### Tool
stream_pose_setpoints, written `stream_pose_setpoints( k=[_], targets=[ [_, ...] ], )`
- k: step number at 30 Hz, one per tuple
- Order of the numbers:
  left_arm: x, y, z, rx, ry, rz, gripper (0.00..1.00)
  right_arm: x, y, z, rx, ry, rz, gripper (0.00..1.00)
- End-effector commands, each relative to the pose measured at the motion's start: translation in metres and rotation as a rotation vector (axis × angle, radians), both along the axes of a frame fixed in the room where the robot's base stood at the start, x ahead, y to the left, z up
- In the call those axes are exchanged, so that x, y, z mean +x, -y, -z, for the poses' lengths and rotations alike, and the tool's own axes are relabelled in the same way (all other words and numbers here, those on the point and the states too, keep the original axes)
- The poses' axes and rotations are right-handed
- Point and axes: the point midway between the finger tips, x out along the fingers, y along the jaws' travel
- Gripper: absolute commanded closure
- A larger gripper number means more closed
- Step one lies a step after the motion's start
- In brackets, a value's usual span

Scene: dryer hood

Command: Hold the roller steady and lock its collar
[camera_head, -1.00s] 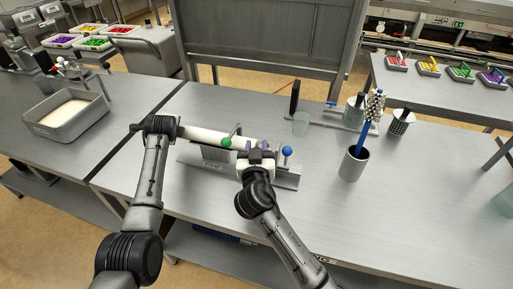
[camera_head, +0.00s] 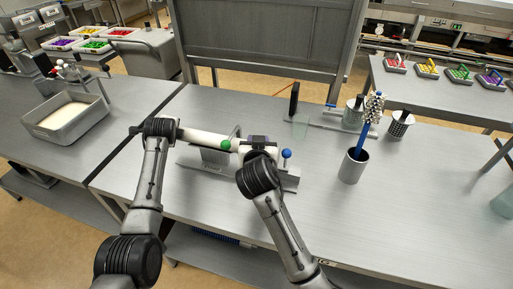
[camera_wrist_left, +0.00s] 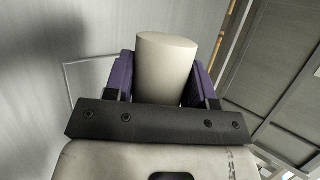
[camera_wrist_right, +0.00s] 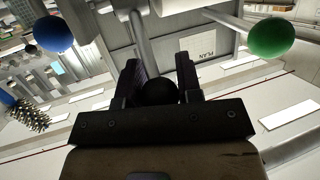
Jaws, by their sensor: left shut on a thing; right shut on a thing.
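The white roller (camera_head: 203,137) lies across the metal stand (camera_head: 202,165) in the head view. My left gripper (camera_head: 176,128) is shut on the roller's left end. In the left wrist view the pale roller end (camera_wrist_left: 166,68) sits between its purple pads. My right gripper (camera_head: 260,141) is at the roller's right part, above the stand. In the right wrist view it is shut around a dark round knob (camera_wrist_right: 158,91) by a metal rod. A green ball (camera_head: 225,145) and a blue ball (camera_head: 287,153) stand either side. The collar itself is not clearly visible behind the right gripper.
A grey cup (camera_head: 352,168) holding a blue-handled brush stands to the right. A tray (camera_head: 66,119) stands on the left table. The front right tabletop is clear.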

Motion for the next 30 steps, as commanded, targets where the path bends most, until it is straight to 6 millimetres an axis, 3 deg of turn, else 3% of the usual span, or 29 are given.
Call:
stream_pose_setpoints(
  k=[15,30],
  targets=[
    [0.0,0.0,0.001,0.001,-0.001,0.0,0.87,0.033,0.009,-0.011,0.117,-0.424,0.0,1.0],
    [0.0,0.0,0.001,0.001,-0.001,0.001,0.87,0.046,0.013,-0.009,0.168,-0.609,-0.001,1.0]
  ],
)
